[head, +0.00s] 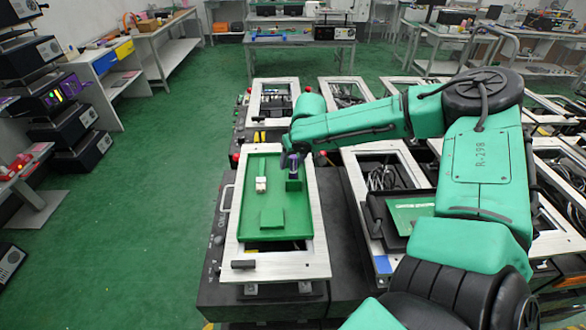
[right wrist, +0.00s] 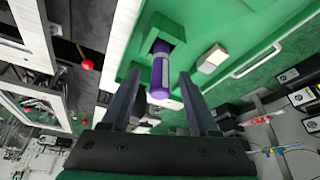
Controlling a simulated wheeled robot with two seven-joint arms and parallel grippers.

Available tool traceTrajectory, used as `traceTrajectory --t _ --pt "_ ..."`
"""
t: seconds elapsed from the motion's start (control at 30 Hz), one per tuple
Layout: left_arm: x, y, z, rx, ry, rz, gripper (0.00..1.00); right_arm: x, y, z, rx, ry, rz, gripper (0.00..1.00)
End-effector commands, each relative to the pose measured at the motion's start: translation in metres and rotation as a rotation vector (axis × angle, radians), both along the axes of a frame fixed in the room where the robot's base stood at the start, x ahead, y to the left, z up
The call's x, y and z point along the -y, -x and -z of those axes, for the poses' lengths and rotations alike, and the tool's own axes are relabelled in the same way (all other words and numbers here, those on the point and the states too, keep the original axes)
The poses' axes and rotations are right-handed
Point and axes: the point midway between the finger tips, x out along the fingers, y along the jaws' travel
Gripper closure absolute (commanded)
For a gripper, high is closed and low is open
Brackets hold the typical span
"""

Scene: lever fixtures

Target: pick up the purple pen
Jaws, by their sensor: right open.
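The purple pen (right wrist: 160,72) stands in a square hole of a green holder (right wrist: 165,32) in the right wrist view, with a grey band around it. My right gripper (right wrist: 160,80) is open, with one dark finger on each side of the pen and visible gaps between. In the head view my right gripper (head: 291,160) is right above the green holder (head: 294,184) and hides most of the pen. My left gripper is not in view.
A green tray (head: 245,212) in a pale metal frame (head: 233,245) carries the holder. A small white block (head: 261,185) stands left of the holder, and a green wedge (head: 272,217) lies nearer. A dark bar (head: 243,264) is on the frame's front.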

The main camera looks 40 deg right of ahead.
Motion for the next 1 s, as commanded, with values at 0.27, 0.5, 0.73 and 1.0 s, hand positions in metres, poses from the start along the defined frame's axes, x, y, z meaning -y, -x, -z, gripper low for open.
traceTrajectory --t 0.27,0.5,0.73,1.0 --pt "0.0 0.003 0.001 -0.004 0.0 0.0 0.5 0.0 0.0 0.0 0.0 0.0 0.0 1.0" --pt "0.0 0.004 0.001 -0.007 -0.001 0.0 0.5 0.0 0.0 -0.001 0.0 0.0 0.0 1.0" --pt "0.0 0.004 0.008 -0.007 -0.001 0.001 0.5 0.0 -0.002 -0.037 0.009 -0.001 0.0 1.0" --pt "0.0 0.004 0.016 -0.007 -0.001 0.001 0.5 0.001 0.0 -0.096 0.002 0.001 0.0 1.0"
